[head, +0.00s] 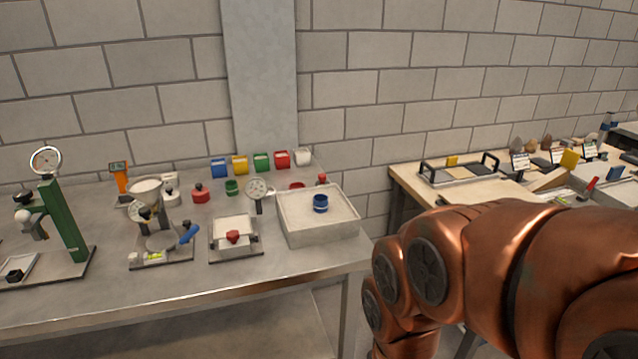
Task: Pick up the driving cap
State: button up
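A short blue cylinder (320,203) with a dark band stands upright on the pale sand in a square light tray (293,240) at the right end of the left table. I cannot tell whether it is the driving cap. Other small candidates are a red piece (233,237) on a small tray stand and a red knobbed weight-like piece (200,193) behind it. A small green piece (232,187) stands nearby. My copper-coloured arm fills the lower right, but my gripper is not in view.
The metal table (200,290) also bears a green stand with a dial (62,215), a funnel device (147,195), a dial gauge (258,189) and a row of coloured boxes along the back. A second wooden table (480,190) stands right, beyond a gap. The left table's front strip is clear.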

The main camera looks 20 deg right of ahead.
aim_at(322, 177)
jog(key=u, duration=0.4)
jog(key=i, duration=1.45)
jog(key=z, duration=0.3)
